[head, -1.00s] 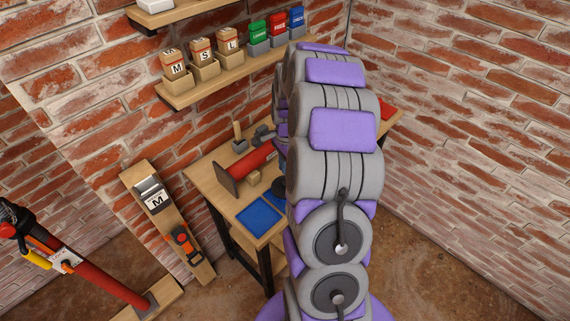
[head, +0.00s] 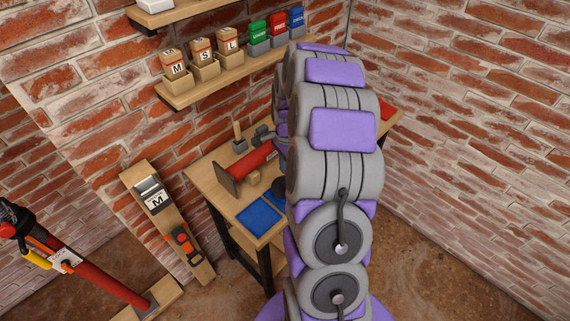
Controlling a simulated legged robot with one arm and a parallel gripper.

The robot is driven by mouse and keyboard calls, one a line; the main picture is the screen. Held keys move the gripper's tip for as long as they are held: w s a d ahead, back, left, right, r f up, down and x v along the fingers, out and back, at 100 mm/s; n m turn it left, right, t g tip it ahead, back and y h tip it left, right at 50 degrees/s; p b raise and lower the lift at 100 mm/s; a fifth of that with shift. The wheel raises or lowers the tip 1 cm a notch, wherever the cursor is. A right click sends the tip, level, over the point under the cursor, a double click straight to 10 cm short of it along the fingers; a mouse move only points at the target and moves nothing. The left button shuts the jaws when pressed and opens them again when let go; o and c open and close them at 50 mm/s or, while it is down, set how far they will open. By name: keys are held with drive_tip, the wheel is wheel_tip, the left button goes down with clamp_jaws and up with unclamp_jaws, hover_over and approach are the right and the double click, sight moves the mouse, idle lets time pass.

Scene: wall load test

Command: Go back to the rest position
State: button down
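My arm reaches up and away over the workbench (head: 208,184), in grey links with purple pads. Its far end is hidden behind its own links, so I cannot make out my gripper or what it may hold. A dark grey piece (head: 262,135) shows beside the arm above the bench; I cannot tell whether it is a tool or part of my arm's end. A red cylinder (head: 252,161) with a brown end plate lies on the bench, left of my arm. A blue tray (head: 259,217) lies near the bench's front edge.
A wall shelf (head: 181,99) holds open boxes with M, S and L blocks and green, red and blue packs. A red prop (head: 104,284) stands at lower left. Floor at right is clear.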

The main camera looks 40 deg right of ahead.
sight(285, 182)
drive_tip(key=shift+f, duration=1.25)
drive_tip(key=shift+f, duration=0.3)
drive_tip(key=shift+f+b, duration=0.3)
drive_tip(key=shift+f, duration=1.05)
drive_tip(key=shift+r, duration=0.2)
wheel_tip(285, 182, up, 7)
drive_tip(key=p, duration=0.2)
drive_tip(key=shift+f+p, duration=0.15)
drive_tip(key=shift+p, duration=0.2)
idle(0.5)
